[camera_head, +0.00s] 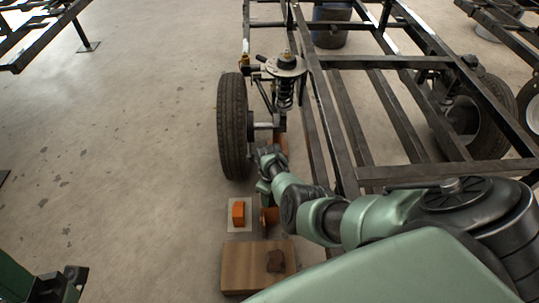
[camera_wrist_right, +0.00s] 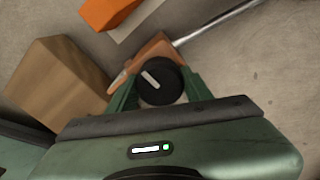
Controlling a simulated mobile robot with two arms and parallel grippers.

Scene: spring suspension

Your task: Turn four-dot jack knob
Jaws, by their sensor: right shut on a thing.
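An orange jack shows in the right wrist view (camera_wrist_right: 153,52), with a round black knob (camera_wrist_right: 160,82) that bears a white bar mark. I cannot make out any dots on it. My right gripper (camera_wrist_right: 160,90) is shut on the knob, one green finger at each side. In the head view my right gripper (camera_head: 268,165) is low beside the wheel, and an orange part of the jack (camera_head: 269,216) shows just below it; the knob is hidden there. A green and dark part of my left arm (camera_head: 72,280) shows at the bottom left corner; its fingers are not clear.
A black tyre (camera_head: 233,125) and a spring strut (camera_head: 285,85) stand at the steel frame (camera_head: 345,125). An orange block (camera_head: 238,213) sits on a pale plate. The floor at left is clear.

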